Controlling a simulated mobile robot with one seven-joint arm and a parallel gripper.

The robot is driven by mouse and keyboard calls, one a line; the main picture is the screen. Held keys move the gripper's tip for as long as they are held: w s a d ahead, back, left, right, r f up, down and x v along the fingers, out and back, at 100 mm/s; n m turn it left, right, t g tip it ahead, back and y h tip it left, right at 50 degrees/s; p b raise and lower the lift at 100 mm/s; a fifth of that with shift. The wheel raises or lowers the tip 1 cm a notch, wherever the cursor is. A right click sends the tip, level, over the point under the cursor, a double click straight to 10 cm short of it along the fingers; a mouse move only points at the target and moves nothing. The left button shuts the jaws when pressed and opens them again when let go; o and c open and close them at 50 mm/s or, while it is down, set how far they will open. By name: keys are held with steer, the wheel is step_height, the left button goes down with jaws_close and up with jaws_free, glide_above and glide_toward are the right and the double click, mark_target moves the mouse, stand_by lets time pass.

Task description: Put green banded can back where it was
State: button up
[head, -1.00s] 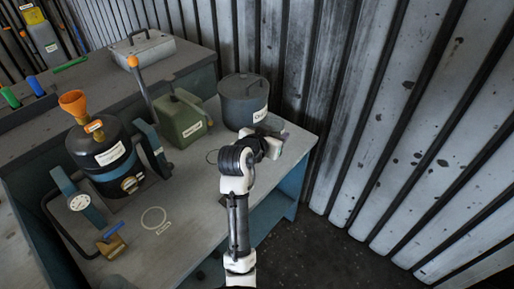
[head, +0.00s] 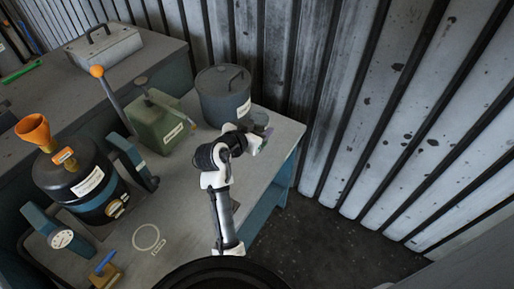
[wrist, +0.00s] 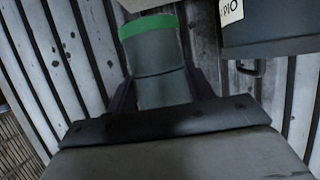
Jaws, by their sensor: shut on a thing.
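The green banded can (wrist: 153,58) is grey with a green band around its far end in the wrist view. My gripper (wrist: 160,98) is shut on it, with a dark finger on either side. In the head view my gripper (head: 259,140) is over the right end of the bench, just in front of the dark grey lidded pot. The can there is a small grey shape (head: 258,118), mostly hidden by my wrist; its band cannot be made out. A pale ring marking with a small label (head: 147,238) is on the bench top, empty.
The lidded pot (head: 222,97) stands close to my gripper. A green canister (head: 158,126) and a black vessel with orange funnel (head: 82,185) stand further left. A corrugated wall (head: 340,90) rises behind the bench.

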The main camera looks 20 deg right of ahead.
step_height(320, 180, down, 10)
steer(key=shift+r+p, duration=0.1)
steer(key=shift+p, duration=0.45)
steer(key=shift+f+b, duration=0.25)
steer(key=shift+b, duration=0.05)
steer(key=o, duration=1)
steer(key=shift+r, duration=0.1)
steer(key=shift+o, duration=0.2)
steer(key=shift+r, duration=0.1)
steer(key=b+v, duration=0.2)
steer(key=v, duration=1)
